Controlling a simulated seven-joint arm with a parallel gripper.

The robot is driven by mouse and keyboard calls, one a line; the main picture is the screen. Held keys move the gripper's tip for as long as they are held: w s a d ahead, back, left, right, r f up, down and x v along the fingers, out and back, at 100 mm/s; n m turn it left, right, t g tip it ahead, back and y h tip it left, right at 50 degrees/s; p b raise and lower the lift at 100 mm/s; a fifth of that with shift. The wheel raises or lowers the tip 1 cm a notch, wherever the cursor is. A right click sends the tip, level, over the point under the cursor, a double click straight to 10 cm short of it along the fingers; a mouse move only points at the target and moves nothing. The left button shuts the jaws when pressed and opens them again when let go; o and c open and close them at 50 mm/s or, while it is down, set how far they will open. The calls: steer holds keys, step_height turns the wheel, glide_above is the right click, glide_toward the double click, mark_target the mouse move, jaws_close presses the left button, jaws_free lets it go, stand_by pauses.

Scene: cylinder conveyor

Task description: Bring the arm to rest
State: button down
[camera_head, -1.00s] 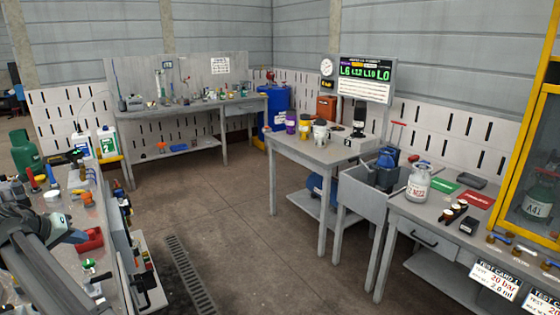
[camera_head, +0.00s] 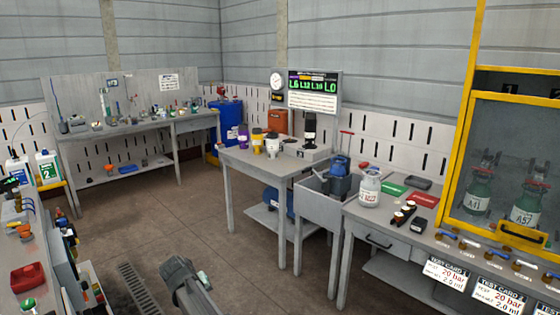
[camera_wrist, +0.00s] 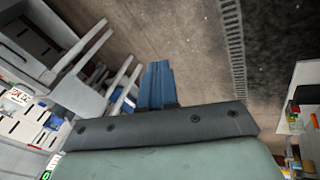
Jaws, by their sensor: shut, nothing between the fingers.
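My gripper (camera_wrist: 157,68) shows in the wrist view with its two blue fingers pressed together and nothing between them. It hangs over the bare brown floor (camera_wrist: 195,50), clear of the benches. In the head view a grey link of my arm (camera_head: 190,285) rises at the bottom centre, in the aisle between the left bench and the right-hand tables. My fingers are not visible in that view.
The left bench (camera_head: 40,272) bears a red tray (camera_head: 28,277). On the right stand a table (camera_head: 262,165), a grey sink (camera_head: 318,202) and a bench with a white cylinder (camera_head: 369,188). A yellow-framed cage (camera_head: 462,120) holds green cylinders. A floor drain (camera_head: 138,290) runs along the open aisle.

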steer(key=s+d+f+m+g, duration=0.15)
steer(key=d+f, duration=0.45)
steer(key=d, duration=0.7)
steer(key=s+d+f+m+g, duration=0.15)
steer(key=d+f, duration=0.35)
steer(key=d, duration=0.8)
steer(key=s+d+f+m+g+y, duration=0.1)
steer(key=s+d+f, duration=0.2)
steer(key=s+d, duration=0.4)
steer(key=s+d+f+m+y, duration=0.25)
steer(key=s+d, duration=0.25)
steer(key=d, duration=0.4)
steer(key=s+f+g, duration=0.3)
steer(key=s+f, duration=0.7)
steer(key=s, duration=0.4)
steer(key=s+f+g, duration=0.4)
steer(key=s+f, duration=0.7)
steer(key=s, duration=0.4)
steer(key=shift+n+h, duration=0.45)
steer(key=shift+a+f, duration=0.1)
